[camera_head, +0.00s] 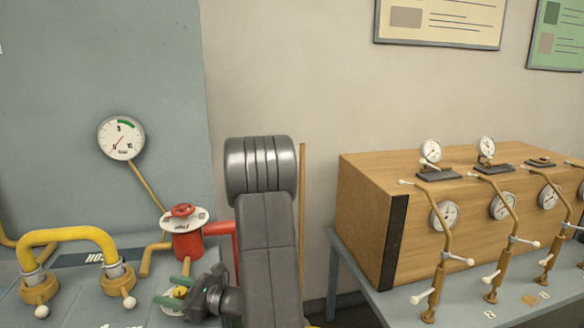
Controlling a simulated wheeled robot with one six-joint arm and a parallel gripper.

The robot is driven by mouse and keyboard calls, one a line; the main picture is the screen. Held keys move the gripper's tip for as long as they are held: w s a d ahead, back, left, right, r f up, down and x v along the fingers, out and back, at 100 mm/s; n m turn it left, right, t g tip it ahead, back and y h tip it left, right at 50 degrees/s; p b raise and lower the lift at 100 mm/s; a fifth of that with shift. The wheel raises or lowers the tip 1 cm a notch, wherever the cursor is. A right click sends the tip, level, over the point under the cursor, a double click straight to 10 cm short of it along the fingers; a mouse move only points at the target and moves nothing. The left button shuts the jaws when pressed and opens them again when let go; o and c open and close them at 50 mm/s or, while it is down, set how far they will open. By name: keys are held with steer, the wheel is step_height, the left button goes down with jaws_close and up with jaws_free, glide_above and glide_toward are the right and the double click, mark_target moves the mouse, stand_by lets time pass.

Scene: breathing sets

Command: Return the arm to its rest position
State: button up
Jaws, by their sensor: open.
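My arm rises in the middle of the view and partly blocks what lies behind it. My gripper (176,284) is at the lower left of the arm, with its green-tipped fingers pointing left. The fingers are spread apart and open. A small yellow part (180,292) shows between or behind them; I cannot tell whether they touch it. A red valve (187,243) with a red handwheel and a white round label plate stands just behind the gripper, apart from the fingers as far as I can see.
A yellow hose (68,236) arches between brass fittings at left. A pressure gauge (121,138) stands on a thin pipe. At right, a wooden box (370,206) with gauges and several brass valve assemblies (440,270) stands on a grey-blue table (385,305). Wall posters (440,20) hang above.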

steer(key=shift+w+d+m+t+h, duration=0.15)
steer(key=shift+m+t+h, duration=0.5)
steer(key=shift+m+t, duration=0.55)
steer(key=shift+w+a+m+t+h, duration=0.1)
steer(key=shift+m+t+h, duration=0.65)
steer(key=shift+t, duration=0.85)
steer(key=shift+w+d+m+t+h, duration=0.15)
steer(key=shift+m+t+h, duration=0.45)
steer(key=shift+m+t, duration=0.65)
steer(key=shift+d+t, duration=0.15)
steer(key=shift+t, duration=0.2)
steer(key=shift+v, duration=1.15)
steer(key=shift+s, duration=0.1)
steer(key=shift+r, duration=0.1)
